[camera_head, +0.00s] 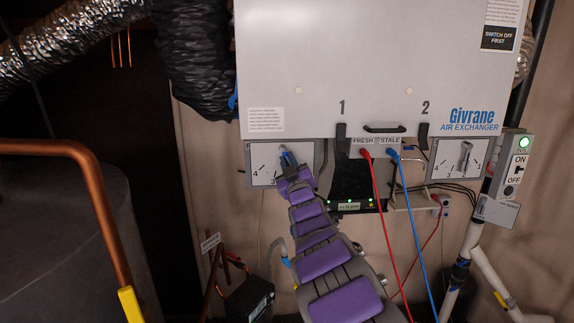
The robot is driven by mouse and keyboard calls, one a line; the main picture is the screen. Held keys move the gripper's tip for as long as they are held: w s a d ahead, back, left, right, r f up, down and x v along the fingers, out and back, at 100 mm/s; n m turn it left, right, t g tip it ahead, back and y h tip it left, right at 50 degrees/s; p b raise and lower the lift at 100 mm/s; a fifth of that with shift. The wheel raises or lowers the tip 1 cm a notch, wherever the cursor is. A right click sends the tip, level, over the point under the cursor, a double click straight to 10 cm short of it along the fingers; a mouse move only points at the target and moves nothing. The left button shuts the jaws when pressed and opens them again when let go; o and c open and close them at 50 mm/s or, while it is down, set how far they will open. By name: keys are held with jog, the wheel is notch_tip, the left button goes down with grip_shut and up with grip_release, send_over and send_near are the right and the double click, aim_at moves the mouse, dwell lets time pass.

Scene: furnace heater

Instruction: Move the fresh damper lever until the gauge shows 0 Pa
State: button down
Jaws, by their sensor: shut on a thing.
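The fresh damper plate (256,176) is a pale panel with numbered marks, 4 and 3 visible, below the left part of the air exchanger. My gripper (287,159) is at the upper right part of this plate, shut on the fresh damper lever. The gripper and my purple and grey arm hide most of the lever, so its exact angle cannot be told. The gauge (348,207) has a small pale display with green lights on a dark unit; its digits are too small to read. Red and blue hoses run from the FRESH and STALE ports beside it.
The air exchanger (380,70) fills the upper middle. A second damper plate (458,160) with its own lever is at right, beside an ON/OFF switch box (515,165). A copper pipe (100,190) and dark tank (60,240) stand at left. A black box (250,298) sits low.

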jog(key=shift+n+g+y, duration=0.3)
jog(key=shift+n, duration=0.2)
jog(key=c, duration=1.1)
grip_release()
jog(key=shift+a, duration=0.1)
jog(key=b+v, duration=0.1)
jog(key=v, duration=1.6)
jog(key=shift+s+f, duration=0.1)
jog(key=shift+f, duration=0.15)
